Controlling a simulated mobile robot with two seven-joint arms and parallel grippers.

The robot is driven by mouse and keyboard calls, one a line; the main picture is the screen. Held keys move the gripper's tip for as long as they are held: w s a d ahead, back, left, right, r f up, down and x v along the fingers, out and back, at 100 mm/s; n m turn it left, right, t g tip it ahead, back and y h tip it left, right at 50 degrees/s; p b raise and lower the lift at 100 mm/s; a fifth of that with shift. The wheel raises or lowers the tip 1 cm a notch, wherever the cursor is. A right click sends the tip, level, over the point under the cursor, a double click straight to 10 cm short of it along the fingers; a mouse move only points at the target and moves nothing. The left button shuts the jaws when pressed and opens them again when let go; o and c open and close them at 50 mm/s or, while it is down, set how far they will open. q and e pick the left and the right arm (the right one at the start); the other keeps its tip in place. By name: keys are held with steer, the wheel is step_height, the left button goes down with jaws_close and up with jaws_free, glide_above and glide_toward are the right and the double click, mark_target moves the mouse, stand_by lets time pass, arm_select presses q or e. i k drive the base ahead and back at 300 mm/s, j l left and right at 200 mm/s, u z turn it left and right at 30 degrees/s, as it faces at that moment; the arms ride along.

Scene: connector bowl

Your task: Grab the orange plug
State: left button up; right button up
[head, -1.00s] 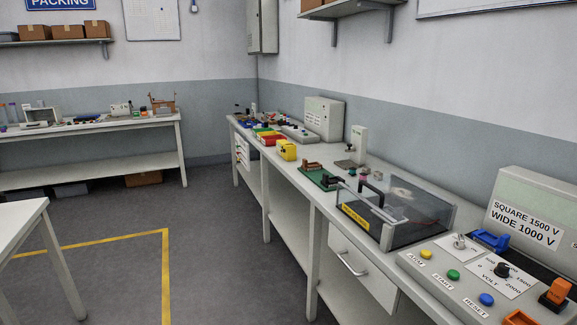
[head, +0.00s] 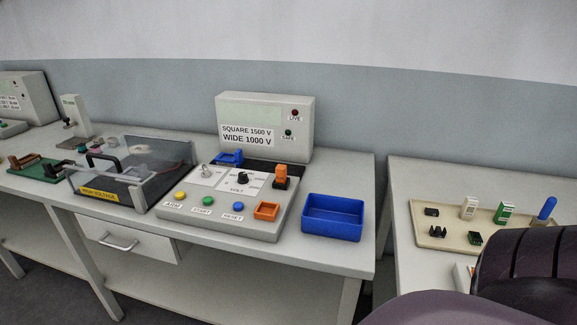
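An upright orange piece (head: 282,173), which looks like the orange plug, stands on a small black base at the right rear of the grey control panel (head: 222,225). A low, open orange square piece (head: 266,211) sits near the panel's front right corner. Neither of my grippers shows in the head view, and nothing is seen touching the orange pieces.
A blue bin (head: 333,217) stands just right of the panel. A tester box (head: 265,125) stands behind it, and a clear-lidded high-voltage case (head: 130,172) is to the left. A gap separates this bench from another holding a beige tray (head: 440,243). A dark rounded shape covers the lower right.

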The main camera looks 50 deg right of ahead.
mark_target(281, 171)
steer(key=z, duration=1.45)
steer(key=i+j+z, duration=0.1)
steer(key=j, duration=0.35)
steer(key=i+j+z, duration=0.1)
steer(key=j, duration=0.3)
steer(key=i+j+z, duration=0.1)
steer(key=j, duration=0.4)
steer(key=i, duration=0.1)
